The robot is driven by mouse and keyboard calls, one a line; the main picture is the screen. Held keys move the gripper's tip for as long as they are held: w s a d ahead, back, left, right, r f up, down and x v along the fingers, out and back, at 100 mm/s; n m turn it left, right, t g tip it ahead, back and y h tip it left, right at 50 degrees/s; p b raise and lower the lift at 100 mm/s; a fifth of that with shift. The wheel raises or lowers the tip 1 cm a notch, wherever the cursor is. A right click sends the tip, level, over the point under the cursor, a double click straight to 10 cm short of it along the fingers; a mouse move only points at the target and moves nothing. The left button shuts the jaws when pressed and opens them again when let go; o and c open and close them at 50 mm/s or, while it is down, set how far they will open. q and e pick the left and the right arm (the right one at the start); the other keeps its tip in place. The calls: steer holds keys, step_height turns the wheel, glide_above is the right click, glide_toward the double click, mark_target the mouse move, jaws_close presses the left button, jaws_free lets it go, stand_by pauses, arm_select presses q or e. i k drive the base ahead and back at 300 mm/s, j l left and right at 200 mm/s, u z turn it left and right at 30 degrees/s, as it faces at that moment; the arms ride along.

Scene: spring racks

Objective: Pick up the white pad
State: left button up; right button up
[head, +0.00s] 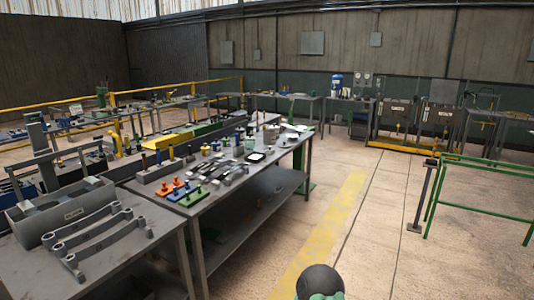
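A small flat white piece with a dark centre (256,157) lies on the long grey workbench (222,187), near its front edge toward the far end. Further back on the same bench lie a few flat whitish pieces (297,128). They are too small for me to tell which of these is the white pad.
Orange, blue and green clamp-like parts (178,188) and metal pieces (228,172) crowd the bench. A nearer table (128,265) holds grey metal arms (100,233). A green rail frame (480,207) stands at right. The floor (375,230) between is mostly clear.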

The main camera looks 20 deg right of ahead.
mark_target(269, 151)
steer(key=z, duration=0.3)
steer(key=i+l+z, duration=0.15)
steer(key=z, duration=0.25)
steer(key=i+l+z, duration=0.1)
steer(key=i+z, duration=0.25)
steer(key=i+l+z, duration=0.1)
steer(key=z, duration=0.3)
steer(key=i, duration=4.05)
steer(key=i+u, duration=0.15)
steer(key=i, duration=0.4)
steer(key=i+l+u, duration=0.2)
steer(key=i, duration=0.35)
steer(key=i+l+u, duration=0.15)
steer(key=i, duration=0.35)
